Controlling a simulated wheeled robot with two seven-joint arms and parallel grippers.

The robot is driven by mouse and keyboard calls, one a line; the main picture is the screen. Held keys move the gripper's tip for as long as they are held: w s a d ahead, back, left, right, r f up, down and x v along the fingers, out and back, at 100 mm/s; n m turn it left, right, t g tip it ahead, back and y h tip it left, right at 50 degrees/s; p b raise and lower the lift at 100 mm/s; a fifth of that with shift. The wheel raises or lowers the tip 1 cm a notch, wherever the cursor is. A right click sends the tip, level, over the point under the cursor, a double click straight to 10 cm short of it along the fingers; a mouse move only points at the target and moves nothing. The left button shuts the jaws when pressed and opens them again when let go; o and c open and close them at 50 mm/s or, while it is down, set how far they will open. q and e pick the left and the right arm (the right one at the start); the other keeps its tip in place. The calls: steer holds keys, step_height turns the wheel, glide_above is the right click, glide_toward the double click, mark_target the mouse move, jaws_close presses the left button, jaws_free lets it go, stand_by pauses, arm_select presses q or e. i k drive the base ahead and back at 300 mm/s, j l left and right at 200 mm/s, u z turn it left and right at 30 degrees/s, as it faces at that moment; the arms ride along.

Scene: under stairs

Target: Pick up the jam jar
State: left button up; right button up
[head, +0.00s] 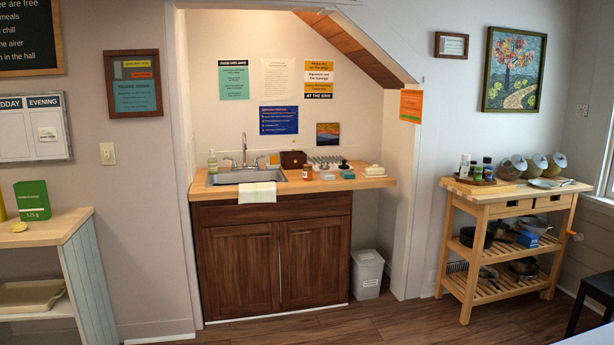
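A small amber-brown jar (307,173), which looks like the jam jar, stands upright on the wooden counter (345,184) just right of the sink (247,176). It is small in the view, so its label cannot be read. A dark brown box (292,159) stands just behind it to the left, and a small blue item (328,176) lies to its right. Neither of my grippers shows in the head view.
Open floor (350,325) lies before the dark wooden cabinet (275,255). A shelf unit (75,225) is at the left, and a wooden kitchen cart (510,200) with jars and pans is at the right.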

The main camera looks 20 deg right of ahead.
mark_target(307, 171)
steer(key=i+u, duration=0.25)
steer(key=i, duration=1.85)
steer(key=i+z, duration=0.25)
steer(key=i, duration=0.15)
steer(key=i+j+z, duration=0.2)
steer(key=i, duration=0.25)
steer(key=i+j+z, duration=0.25)
steer(key=i, duration=0.15)
steer(key=i+j+z, duration=0.15)
steer(key=z, duration=0.3)
steer(key=i+j+z, duration=0.3)
steer(key=z, duration=0.2)
steer(key=i+j+z, duration=0.2)
steer(key=j+z, duration=0.25)
steer(key=i+j+z, duration=0.1)
steer(key=j+z, duration=0.2)
steer(key=z, duration=0.15)
steer(key=j+z, duration=0.45)
steer(key=i, duration=0.05)
